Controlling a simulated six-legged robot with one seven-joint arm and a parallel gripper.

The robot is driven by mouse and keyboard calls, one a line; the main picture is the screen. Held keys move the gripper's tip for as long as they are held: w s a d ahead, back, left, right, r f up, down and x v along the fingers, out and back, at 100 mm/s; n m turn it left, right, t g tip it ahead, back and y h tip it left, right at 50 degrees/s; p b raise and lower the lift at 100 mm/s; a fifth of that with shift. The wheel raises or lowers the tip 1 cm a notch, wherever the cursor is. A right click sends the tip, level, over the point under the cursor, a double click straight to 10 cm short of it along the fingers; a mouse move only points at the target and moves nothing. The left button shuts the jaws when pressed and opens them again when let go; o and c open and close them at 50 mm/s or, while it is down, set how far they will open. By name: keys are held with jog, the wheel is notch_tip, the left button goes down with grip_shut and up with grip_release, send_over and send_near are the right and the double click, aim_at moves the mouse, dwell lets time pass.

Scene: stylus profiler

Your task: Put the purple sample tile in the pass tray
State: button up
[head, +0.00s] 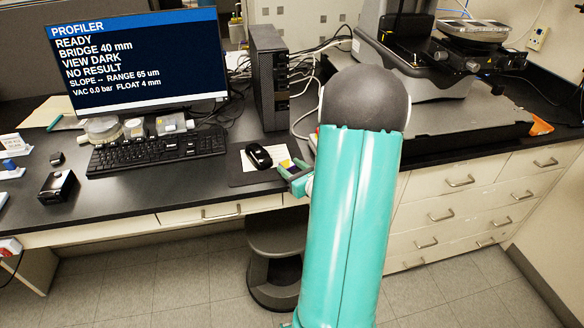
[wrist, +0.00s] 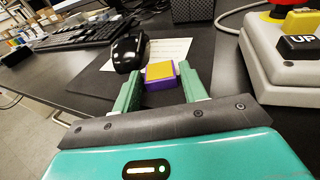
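The purple sample tile (wrist: 160,77), with a yellow top face, is just ahead of my gripper, between the lines of its two green fingers. In the wrist view my gripper (wrist: 160,82) is open, with a gap on both sides of the tile. I cannot tell how far the tile reaches between the fingertips. I cannot clearly identify the pass tray.
The mouse (wrist: 128,53) and a paper sheet (wrist: 168,50) lie close to the tile. A control box (wrist: 262,62) with an UP button stands right. The keyboard (head: 157,150) and monitor (head: 138,60) are left. A small black box (head: 57,186) and pale items occupy the far-left desk.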

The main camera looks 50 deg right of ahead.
jog(key=shift+o, duration=0.8)
